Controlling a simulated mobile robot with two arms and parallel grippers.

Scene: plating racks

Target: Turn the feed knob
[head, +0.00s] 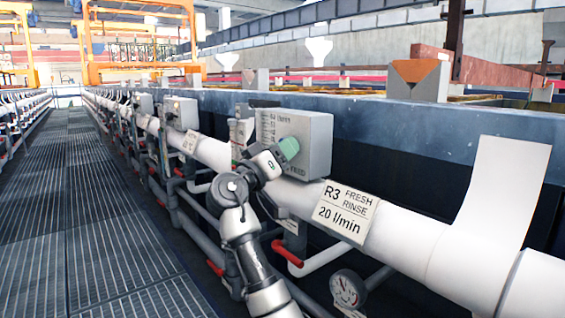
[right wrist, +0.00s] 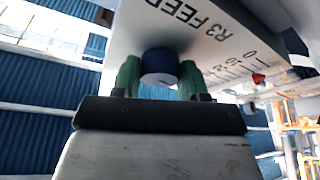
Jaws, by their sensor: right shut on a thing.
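The grey feed box (head: 318,140) is mounted above the white pipe, with a printed l/min scale on its face. In the right wrist view its plate (right wrist: 215,45) reads "R3 FEED" and carries a scale with a small red mark (right wrist: 258,79). The dark, round feed knob (right wrist: 160,66) sits between the green fingers of my right gripper (right wrist: 158,80), which is shut on it. In the head view my right gripper (head: 284,152) is at the box's face and hides the knob. My left gripper is not in view.
A sign (head: 343,211) reading "R3 FRESH RINSE 20 l/min" is on the white pipe (head: 400,243). Red-handled valves (head: 287,254) and a round gauge (head: 346,289) sit below. Another grey box (head: 181,113) stands farther along. The grated walkway (head: 75,220) at left is clear.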

